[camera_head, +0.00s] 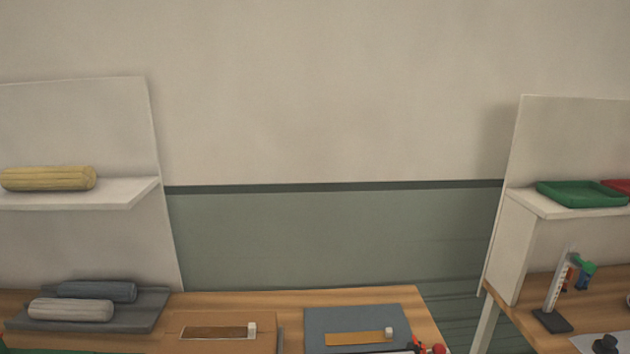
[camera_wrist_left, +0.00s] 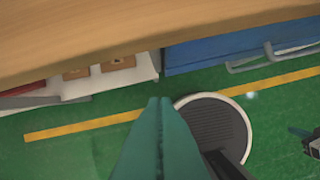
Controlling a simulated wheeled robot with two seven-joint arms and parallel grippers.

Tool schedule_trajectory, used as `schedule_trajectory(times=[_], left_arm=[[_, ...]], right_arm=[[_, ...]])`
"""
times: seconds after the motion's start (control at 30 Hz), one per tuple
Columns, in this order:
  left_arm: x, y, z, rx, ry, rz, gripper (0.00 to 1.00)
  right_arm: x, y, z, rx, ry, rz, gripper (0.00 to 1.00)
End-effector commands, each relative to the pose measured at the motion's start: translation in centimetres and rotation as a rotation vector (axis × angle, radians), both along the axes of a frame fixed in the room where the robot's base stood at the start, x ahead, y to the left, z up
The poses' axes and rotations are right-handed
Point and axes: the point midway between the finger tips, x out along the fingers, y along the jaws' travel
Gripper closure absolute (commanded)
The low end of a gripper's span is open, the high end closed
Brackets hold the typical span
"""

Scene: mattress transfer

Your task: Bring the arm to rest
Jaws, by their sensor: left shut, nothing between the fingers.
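My left gripper (camera_wrist_left: 160,102) shows in the left wrist view as two teal fingers lying side by side, closed together with nothing between them. It hangs over the green floor, below the wooden table edge (camera_wrist_left: 150,35) in that picture. Neither arm shows in the head view.
The wooden table (camera_head: 240,303) holds a grey tray (camera_head: 150,305) with two grey rolls and a dark grey panel (camera_head: 330,318). A yellow roll (camera_head: 48,178) lies on the left shelf. A green tray (camera_head: 580,194) sits on the right shelf. A blue cabinet (camera_wrist_left: 215,52) stands near the floor.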

Motion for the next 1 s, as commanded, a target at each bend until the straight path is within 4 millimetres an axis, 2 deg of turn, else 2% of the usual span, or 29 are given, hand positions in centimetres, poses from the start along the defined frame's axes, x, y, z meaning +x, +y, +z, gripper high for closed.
schedule_trajectory(times=[0.03,0.17,0.27,0.4,0.5,0.6,0.7,0.8,1.0], left_arm=[[-0.1,0.0,-2.2,0.001,0.013,-0.001,1.00],[-0.8,0.0,-8.4,0.002,0.038,-0.006,1.00],[-2.2,0.2,-14.3,0.005,0.062,-0.010,1.00],[-5.7,0.7,-22.0,0.009,0.097,-0.017,1.00],[-9.0,1.2,-26.7,0.011,0.121,-0.023,1.00],[-12.5,1.8,-30.3,0.015,0.141,-0.028,1.00],[-15.6,2.4,-32.6,0.018,0.157,-0.032,1.00],[-17.8,2.9,-33.9,0.019,0.167,-0.035,1.00],[-19.5,3.2,-34.7,0.021,0.172,-0.038,1.00]], right_arm=[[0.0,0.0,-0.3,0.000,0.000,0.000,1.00],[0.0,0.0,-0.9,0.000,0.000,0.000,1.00],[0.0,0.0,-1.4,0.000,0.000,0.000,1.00],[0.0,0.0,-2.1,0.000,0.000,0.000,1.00],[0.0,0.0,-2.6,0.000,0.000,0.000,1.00],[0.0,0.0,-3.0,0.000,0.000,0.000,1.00],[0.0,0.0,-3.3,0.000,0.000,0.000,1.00],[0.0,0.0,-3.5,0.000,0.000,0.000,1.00],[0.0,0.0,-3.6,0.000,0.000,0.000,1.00]])
